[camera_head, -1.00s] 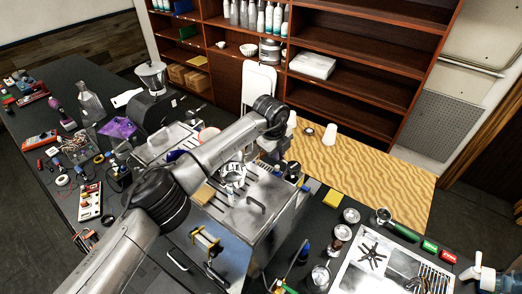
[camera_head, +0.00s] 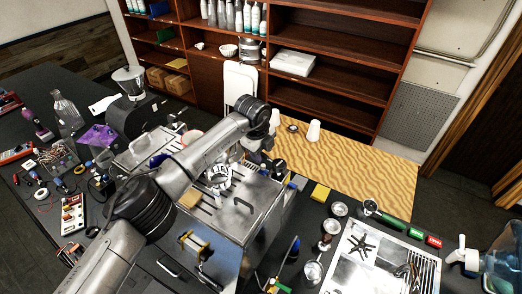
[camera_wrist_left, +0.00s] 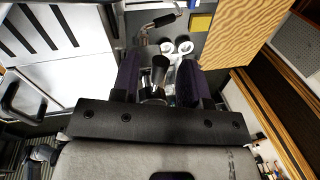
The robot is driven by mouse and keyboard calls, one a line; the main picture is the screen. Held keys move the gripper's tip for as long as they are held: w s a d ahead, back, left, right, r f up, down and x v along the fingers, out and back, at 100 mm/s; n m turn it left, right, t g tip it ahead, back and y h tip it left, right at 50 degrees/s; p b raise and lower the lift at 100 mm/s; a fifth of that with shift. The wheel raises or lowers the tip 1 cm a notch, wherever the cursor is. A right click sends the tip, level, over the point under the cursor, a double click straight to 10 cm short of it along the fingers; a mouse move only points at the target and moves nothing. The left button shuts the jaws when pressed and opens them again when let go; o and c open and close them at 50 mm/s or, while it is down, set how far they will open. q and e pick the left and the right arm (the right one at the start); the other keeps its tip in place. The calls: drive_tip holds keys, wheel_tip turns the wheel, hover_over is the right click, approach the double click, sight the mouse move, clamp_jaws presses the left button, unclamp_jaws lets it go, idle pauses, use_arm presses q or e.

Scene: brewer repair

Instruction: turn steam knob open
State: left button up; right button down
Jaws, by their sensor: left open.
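The metal brewer (camera_head: 233,222) stands on the dark bench in the head view, and its slatted white top (camera_wrist_left: 75,45) fills the upper left of the left wrist view. My left gripper (camera_wrist_left: 158,80) is open at the brewer's far right side. A dark knob-like part with a shiny metal stem (camera_wrist_left: 157,74) shows between its fingers, apart or touching I cannot tell; it may be the steam knob. In the head view my left wrist (camera_head: 254,112) is above that side, and the fingertips and knob are too small to make out. My right gripper is not in view.
A wooden board (camera_head: 350,170) lies behind the brewer, with a white cup (camera_head: 313,131) on it. A yellow pad (camera_head: 320,192), metal cups and a tray with a black star-shaped part (camera_head: 362,245) are at the right. Tools crowd the left bench.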

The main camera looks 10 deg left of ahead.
use_arm(q)
drive_tip(key=shift+r, duration=0.1)
wheel_tip(320, 180, up, 13)
drive_tip(key=s+a+b, duration=0.1)
drive_tip(key=s+b, duration=0.1)
drive_tip(key=b, duration=0.1)
drive_tip(key=shift+s+a+r+b, duration=0.15)
drive_tip(key=shift+a+b, duration=0.05)
drive_tip(key=shift+b, duration=0.15)
drive_tip(key=shift+c, duration=0.4)
